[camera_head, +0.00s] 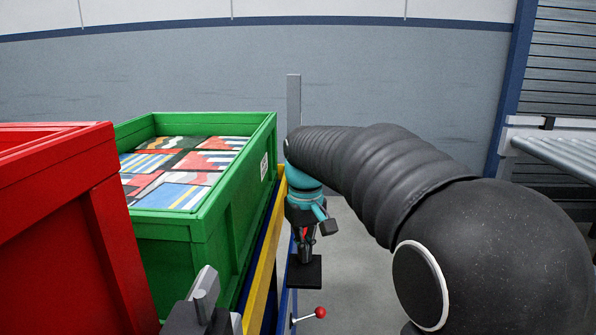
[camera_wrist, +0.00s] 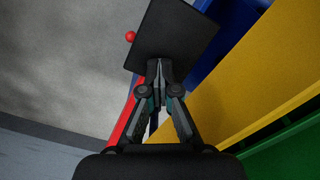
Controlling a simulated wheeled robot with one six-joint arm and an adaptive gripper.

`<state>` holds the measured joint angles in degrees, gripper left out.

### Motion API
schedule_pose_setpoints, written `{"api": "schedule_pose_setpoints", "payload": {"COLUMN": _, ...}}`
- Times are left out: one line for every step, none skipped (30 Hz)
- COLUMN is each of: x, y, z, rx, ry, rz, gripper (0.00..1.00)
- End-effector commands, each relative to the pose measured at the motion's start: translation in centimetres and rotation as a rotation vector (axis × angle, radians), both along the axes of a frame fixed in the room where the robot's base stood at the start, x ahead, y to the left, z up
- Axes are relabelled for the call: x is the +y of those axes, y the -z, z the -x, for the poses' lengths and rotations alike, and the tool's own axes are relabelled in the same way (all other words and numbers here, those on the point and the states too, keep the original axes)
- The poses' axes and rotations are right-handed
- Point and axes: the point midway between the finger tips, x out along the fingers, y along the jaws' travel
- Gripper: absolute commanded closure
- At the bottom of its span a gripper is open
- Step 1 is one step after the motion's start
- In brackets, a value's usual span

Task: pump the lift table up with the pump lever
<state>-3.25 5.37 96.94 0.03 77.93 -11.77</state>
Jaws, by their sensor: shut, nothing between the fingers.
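The lift table's yellow edge (camera_head: 262,280) runs along the right side of a green crate (camera_head: 258,170) that rests on it; the yellow also fills the right of the wrist view (camera_wrist: 235,95). My gripper (camera_head: 304,256) points down beside this edge, its fingers shut and empty. A flat black plate (camera_head: 304,271), looking like the pump lever's pedal, lies just under the fingertips; in the wrist view the plate (camera_wrist: 178,38) is right at them. I cannot tell whether they touch. A small red knob on a thin rod (camera_head: 320,312) is lower, near the table's side.
The green crate holds several patterned boxes (camera_head: 180,190). A red crate (camera_head: 60,220) stands at the left. A grey upright post (camera_head: 294,95) rises behind my gripper. A roller conveyor (camera_head: 565,155) is at the right. Grey floor (camera_head: 345,255) is clear right of the plate.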

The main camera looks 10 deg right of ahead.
Motion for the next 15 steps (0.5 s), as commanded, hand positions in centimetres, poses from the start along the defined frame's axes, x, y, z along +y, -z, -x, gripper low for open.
{"api": "schedule_pose_setpoints", "payload": {"x": 0.0, "y": -1.7, "z": 0.0, "rx": -0.001, "ry": 0.0, "rz": 0.001, "gripper": 1.0}}
{"api": "schedule_pose_setpoints", "payload": {"x": 0.0, "y": -2.2, "z": 0.0, "rx": -0.002, "ry": 0.0, "rz": 0.0, "gripper": 1.0}}
{"api": "schedule_pose_setpoints", "payload": {"x": 0.0, "y": -2.9, "z": -0.1, "rx": -0.002, "ry": 0.0, "rz": 0.0, "gripper": 1.0}}
{"api": "schedule_pose_setpoints", "payload": {"x": 0.0, "y": -3.5, "z": -0.1, "rx": -0.002, "ry": 0.0, "rz": 0.0, "gripper": 1.0}}
{"api": "schedule_pose_setpoints", "payload": {"x": 0.0, "y": -4.0, "z": -0.1, "rx": -0.003, "ry": 0.0, "rz": 0.0, "gripper": 1.0}}
{"api": "schedule_pose_setpoints", "payload": {"x": 0.0, "y": -4.7, "z": -0.1, "rx": -0.003, "ry": 0.0, "rz": 0.0, "gripper": 1.0}}
{"api": "schedule_pose_setpoints", "payload": {"x": 0.0, "y": -5.2, "z": -0.1, "rx": -0.003, "ry": 0.0, "rz": 0.0, "gripper": 1.0}}
{"api": "schedule_pose_setpoints", "payload": {"x": 0.0, "y": -5.7, "z": -0.1, "rx": -0.003, "ry": 0.0, "rz": 0.0, "gripper": 1.0}}
{"api": "schedule_pose_setpoints", "payload": {"x": 0.0, "y": -6.4, "z": -0.1, "rx": -0.004, "ry": 0.0, "rz": 0.0, "gripper": 1.0}}
{"api": "schedule_pose_setpoints", "payload": {"x": 0.0, "y": -6.9, "z": -0.1, "rx": -0.004, "ry": 0.0, "rz": 0.0, "gripper": 1.0}}
{"api": "schedule_pose_setpoints", "payload": {"x": 0.0, "y": -7.4, "z": -0.1, "rx": -0.004, "ry": 0.0, "rz": 0.0, "gripper": 1.0}}
{"api": "schedule_pose_setpoints", "payload": {"x": 0.0, "y": -8.1, "z": -0.1, "rx": -0.004, "ry": 0.0, "rz": 0.0, "gripper": 1.0}}
{"api": "schedule_pose_setpoints", "payload": {"x": 0.0, "y": -8.6, "z": -0.1, "rx": -0.004, "ry": 0.0, "rz": 0.0, "gripper": 1.0}}
{"api": "schedule_pose_setpoints", "payload": {"x": 0.0, "y": -9.1, "z": -0.1, "rx": -0.004, "ry": 0.0, "rz": 0.0, "gripper": 1.0}}
{"api": "schedule_pose_setpoints", "payload": {"x": 0.0, "y": -9.8, "z": -0.1, "rx": -0.004, "ry": 0.0, "rz": 0.0, "gripper": 1.0}}
